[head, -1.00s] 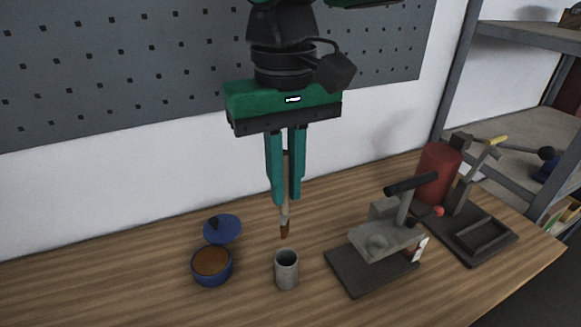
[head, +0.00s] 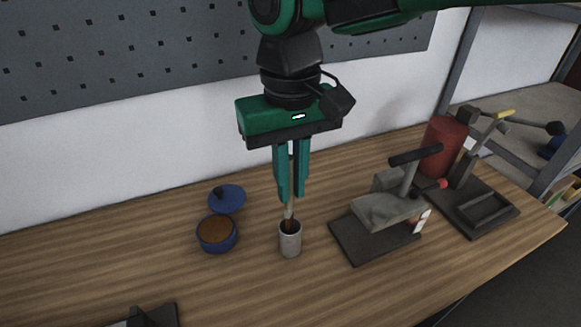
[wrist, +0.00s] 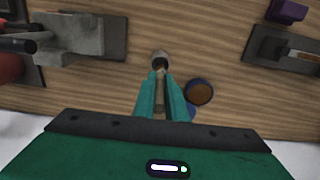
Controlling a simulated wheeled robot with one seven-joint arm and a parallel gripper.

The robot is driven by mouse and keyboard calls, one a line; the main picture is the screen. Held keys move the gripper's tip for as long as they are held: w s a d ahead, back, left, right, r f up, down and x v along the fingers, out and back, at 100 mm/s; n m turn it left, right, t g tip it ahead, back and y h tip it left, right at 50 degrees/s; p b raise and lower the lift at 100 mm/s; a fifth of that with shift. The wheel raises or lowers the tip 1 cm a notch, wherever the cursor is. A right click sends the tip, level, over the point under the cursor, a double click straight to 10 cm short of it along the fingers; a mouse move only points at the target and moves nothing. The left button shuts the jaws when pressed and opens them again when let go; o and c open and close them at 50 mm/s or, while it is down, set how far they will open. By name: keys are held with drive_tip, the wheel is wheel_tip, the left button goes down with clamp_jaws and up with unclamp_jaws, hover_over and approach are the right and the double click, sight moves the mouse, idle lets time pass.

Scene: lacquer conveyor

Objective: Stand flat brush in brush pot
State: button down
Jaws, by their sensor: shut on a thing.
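The flat brush (head: 289,213) hangs upright from my gripper (head: 291,197), bristles down. My gripper is shut on the brush's handle, which shows between the two teal fingers. The brush pot (head: 290,241) is a small grey cylinder standing on the wooden bench. The brown bristle end is at the pot's mouth and seems to dip inside the rim; its lowest tip is hidden. In the wrist view the brush (wrist: 160,92) points at the pot (wrist: 160,57), with my gripper's fingers just short of it.
A blue bowl (head: 217,243) of brown material and a blue lid (head: 227,198) lie left of the pot. A grey press (head: 390,212) stands right. A red cylinder (head: 444,146) is beyond it. A dark object (head: 150,317) is at the front left. The bench in front of the pot is clear.

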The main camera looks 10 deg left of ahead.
sight(291, 203)
drive_tip(key=shift+f, duration=2.3)
drive_tip(key=c, duration=1.7)
unclamp_jaws()
drive_tip(key=shift+r, duration=0.1)
wheel_tip(291, 203, up, 10)
drive_tip(key=shift+r, duration=0.25)
